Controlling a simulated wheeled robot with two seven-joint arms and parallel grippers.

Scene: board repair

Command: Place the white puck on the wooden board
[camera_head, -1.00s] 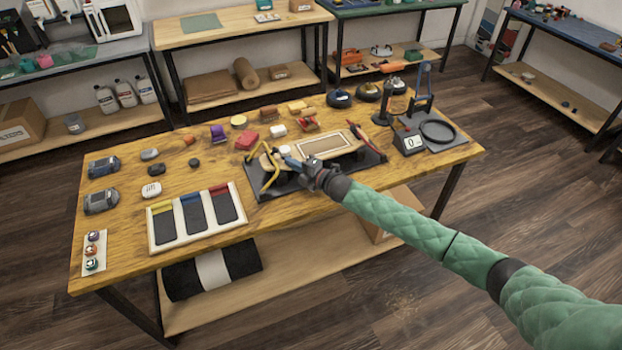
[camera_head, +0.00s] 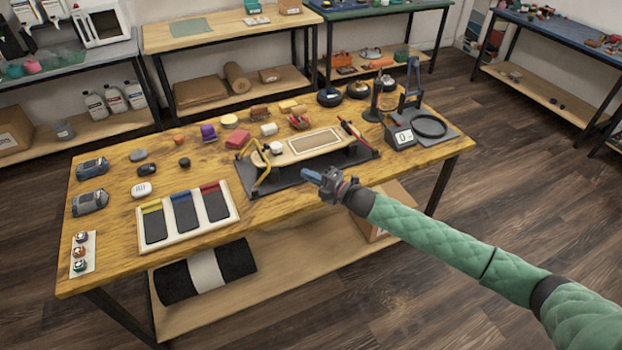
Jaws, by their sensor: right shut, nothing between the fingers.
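The wooden board (camera_head: 300,156), with a paler framed panel, lies across a dark stand on the workbench. A small white round piece, which looks like the white puck (camera_head: 276,148), sits at the board's left end; it appears to rest on the board. My right gripper (camera_head: 311,175) has blue fingertips. It is shut and empty, in front of the board and apart from the puck. My left gripper is not in view.
A yellow clamp (camera_head: 263,178) stands at the left of the dark base, and red-handled tools at its right. A tray with three dark panels (camera_head: 228,222) lies front left. Several small items lie behind.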

